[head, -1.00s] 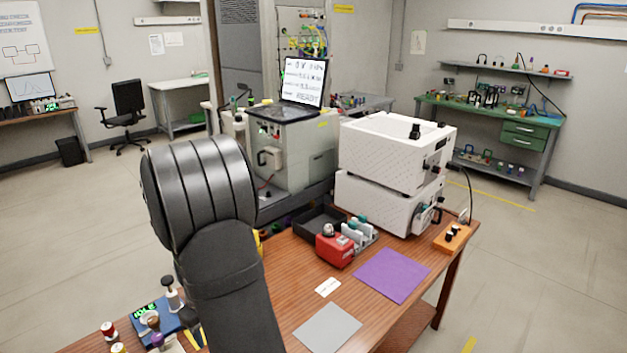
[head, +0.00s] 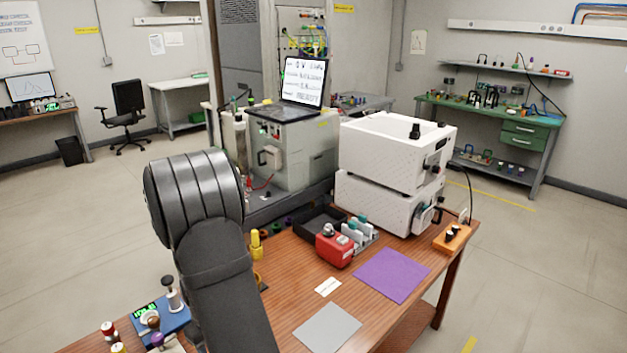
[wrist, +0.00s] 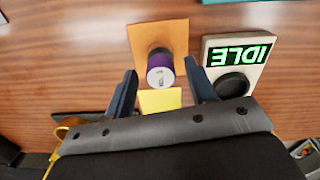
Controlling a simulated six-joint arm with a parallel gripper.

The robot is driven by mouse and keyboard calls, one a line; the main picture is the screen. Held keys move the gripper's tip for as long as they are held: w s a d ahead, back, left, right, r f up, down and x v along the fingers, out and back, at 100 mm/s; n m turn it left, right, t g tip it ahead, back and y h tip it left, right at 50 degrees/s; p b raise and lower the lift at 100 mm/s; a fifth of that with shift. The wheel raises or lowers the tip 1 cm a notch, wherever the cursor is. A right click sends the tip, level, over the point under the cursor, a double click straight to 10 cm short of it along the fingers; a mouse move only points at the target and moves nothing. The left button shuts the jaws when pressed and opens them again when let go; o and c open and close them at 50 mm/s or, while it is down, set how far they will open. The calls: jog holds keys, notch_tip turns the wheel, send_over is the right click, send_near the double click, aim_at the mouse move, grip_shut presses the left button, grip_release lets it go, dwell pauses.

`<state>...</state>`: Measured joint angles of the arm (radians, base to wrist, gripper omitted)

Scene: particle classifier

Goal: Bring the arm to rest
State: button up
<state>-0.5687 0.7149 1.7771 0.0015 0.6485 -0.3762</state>
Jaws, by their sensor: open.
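My gripper (wrist: 160,80) is open in the wrist view, with its two dark fingers apart and nothing held between them. A purple vial with a pale end (wrist: 160,72) stands on an orange mat (wrist: 172,38), in line with the gap between the fingertips; I cannot tell how far below them it is. In the head view my raised arm fills the left centre, and the gripper does not show there.
A box with a green IDLE display (wrist: 238,54) and black knob sits right of the fingers. A yellow pad (wrist: 158,100) lies between them. In the head view, a purple mat (head: 391,275), grey mat (head: 327,328) and red device (head: 335,250) occupy the wooden table.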

jog(key=r, duration=0.3)
jog(key=shift+d, duration=0.3)
jog(key=d+r, duration=0.7)
jog(key=d, duration=0.4)
jog(key=w+a+r, duration=0.4)
jog(key=w+a, duration=0.3)
jog(key=a, duration=0.4)
jog(key=w+a+r, duration=0.3)
jog(key=w+a, duration=0.4)
jog(key=a, duration=0.3)
jog(key=s+a+f, duration=0.1)
jog(key=a+f, duration=0.2)
jog(key=a, duration=0.4)
jog(key=s+a+f, duration=0.2)
jog(key=a+f, duration=0.1)
jog(key=a, duration=0.4)
jog(key=shift+s+f, duration=0.25)
jog(key=shift+f, duration=0.1)
